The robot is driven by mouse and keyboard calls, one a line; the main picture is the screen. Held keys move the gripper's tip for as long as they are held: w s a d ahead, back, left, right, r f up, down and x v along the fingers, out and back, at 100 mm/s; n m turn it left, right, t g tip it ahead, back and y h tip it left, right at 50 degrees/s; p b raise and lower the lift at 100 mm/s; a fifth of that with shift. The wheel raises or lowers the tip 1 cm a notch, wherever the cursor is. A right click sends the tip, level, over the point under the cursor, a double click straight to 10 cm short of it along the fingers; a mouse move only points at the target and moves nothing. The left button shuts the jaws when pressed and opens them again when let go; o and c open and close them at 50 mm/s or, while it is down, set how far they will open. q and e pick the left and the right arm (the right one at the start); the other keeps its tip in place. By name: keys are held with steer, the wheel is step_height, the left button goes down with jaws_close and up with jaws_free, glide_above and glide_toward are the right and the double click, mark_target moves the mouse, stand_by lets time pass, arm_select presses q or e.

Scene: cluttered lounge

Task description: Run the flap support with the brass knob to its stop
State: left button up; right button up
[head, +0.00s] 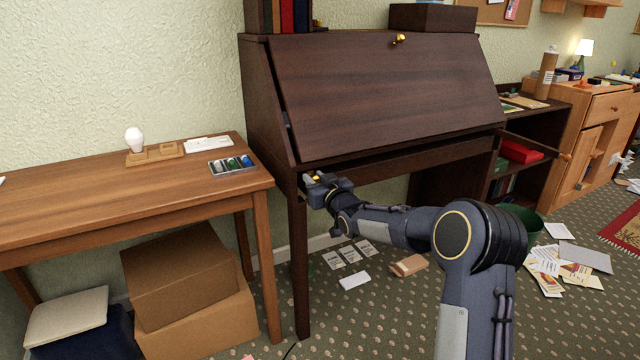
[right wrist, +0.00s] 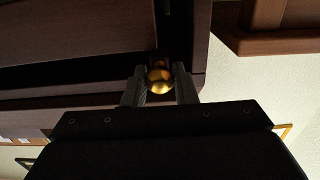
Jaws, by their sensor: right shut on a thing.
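The dark wooden bureau (head: 270,110) stands against the wall with its sloping flap (head: 390,95) up. A small brass knob (right wrist: 159,80) sits on the front end of the flap support at the bureau's left side; it also shows in the head view as a small yellow spot (head: 315,178). My right gripper (right wrist: 159,88) is shut on this knob, one finger on each side. The support behind the knob is mostly hidden, so how far out it stands is hard to tell. At the bureau's right, another support (head: 535,143) sticks out, ending in a wooden knob (head: 566,156). My left gripper is out of view.
A wooden table (head: 80,190) stands close on the left, with a bulb on a stand (head: 135,140) and a small tray (head: 232,172). Cardboard boxes (head: 180,275) lie under it. Papers (head: 560,265) and a green bin (head: 525,220) are on the carpet.

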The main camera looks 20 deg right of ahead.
stand_by(0.3)
steer(key=o, duration=1)
steer(key=s, duration=0.2)
steer(key=s+p, duration=0.1)
steer(key=s, duration=0.4)
steer(key=shift+s+d, duration=0.3)
steer(key=shift+s, duration=0.05)
